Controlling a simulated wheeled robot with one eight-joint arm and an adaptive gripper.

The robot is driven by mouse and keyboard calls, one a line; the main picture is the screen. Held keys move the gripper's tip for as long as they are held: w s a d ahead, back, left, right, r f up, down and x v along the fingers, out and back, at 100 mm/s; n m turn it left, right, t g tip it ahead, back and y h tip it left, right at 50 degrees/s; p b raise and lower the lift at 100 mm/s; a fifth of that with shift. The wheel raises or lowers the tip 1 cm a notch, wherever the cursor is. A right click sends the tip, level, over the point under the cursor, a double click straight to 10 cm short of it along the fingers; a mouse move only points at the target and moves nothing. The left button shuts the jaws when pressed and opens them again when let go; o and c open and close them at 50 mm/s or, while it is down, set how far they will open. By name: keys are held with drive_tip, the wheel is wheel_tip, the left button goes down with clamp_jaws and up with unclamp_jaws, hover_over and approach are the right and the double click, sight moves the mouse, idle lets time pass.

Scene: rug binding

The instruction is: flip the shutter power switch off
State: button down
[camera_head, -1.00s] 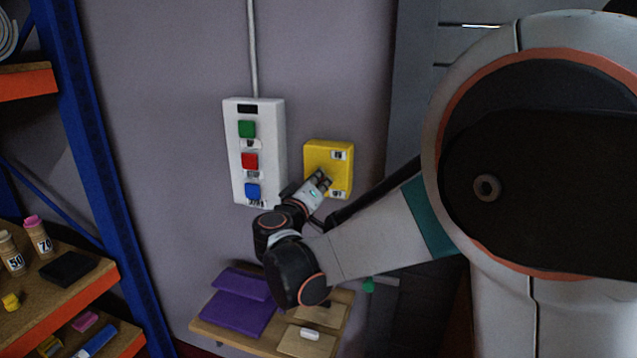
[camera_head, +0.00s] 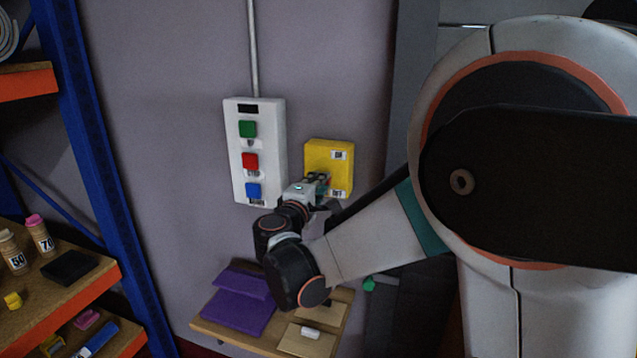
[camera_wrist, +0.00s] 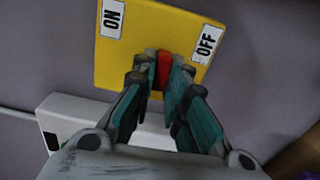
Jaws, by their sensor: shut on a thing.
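The shutter power switch is a yellow box (camera_head: 325,152) on the wall, with a red lever (camera_wrist: 163,68) on its face. Its ON label (camera_wrist: 112,18) is at the upper left in the wrist view and its OFF label (camera_wrist: 207,44) at the right; in the head view ON is above OFF. My gripper (camera_wrist: 163,76) is shut on the red lever, one teal finger on each side. The lever shows between the fingertips, nearer the OFF label; its base and exact tilt are partly hidden. In the head view my gripper (camera_head: 320,182) covers the lower part of the box.
A white control box (camera_head: 239,178) with green, red and blue buttons is close on the left of the switch. Below is a small wooden shelf (camera_head: 232,341) with purple pieces (camera_head: 240,313). A blue-framed rack (camera_head: 95,150) stands at the far left.

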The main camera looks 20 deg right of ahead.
drive_tip(key=shift+s+f+n, duration=0.1)
drive_tip(key=shift+f+n, duration=0.05)
drive_tip(key=shift+n, duration=1.95)
drive_tip(key=shift+f+n, duration=0.15)
drive_tip(key=shift+n, duration=1.95)
drive_tip(key=c, duration=1.6)
unclamp_jaws()
drive_tip(key=v, duration=0.7)
drive_tip(key=shift+s, duration=0.2)
